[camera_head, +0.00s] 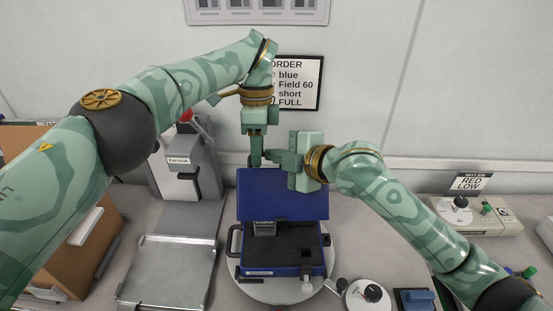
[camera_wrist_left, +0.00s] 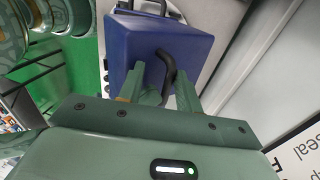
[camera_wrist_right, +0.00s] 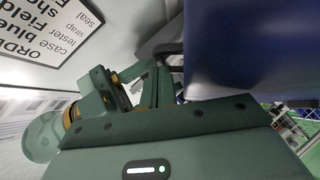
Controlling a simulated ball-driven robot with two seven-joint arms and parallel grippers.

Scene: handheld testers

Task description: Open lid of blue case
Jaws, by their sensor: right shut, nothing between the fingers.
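The blue case (camera_head: 296,271) stands open on a round pale plate, its blue lid (camera_head: 295,205) raised roughly upright at the back. A small grey device (camera_head: 264,229) sits in dark foam inside it. My left gripper (camera_head: 256,162) is above the lid's top left. In the left wrist view its fingers (camera_wrist_left: 157,88) are apart, near a black handle (camera_wrist_left: 168,72) on the blue case; I cannot tell whether they touch it. My right gripper (camera_head: 268,156) is shut and empty at the lid's top edge. The lid (camera_wrist_right: 250,50) is close beside it in the right wrist view.
A grey metal tray (camera_head: 165,272) and a stand with a red knob (camera_head: 185,116) are at the left. A cardboard box (camera_head: 85,225) is farther left. An order sign (camera_head: 300,85) hangs behind.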

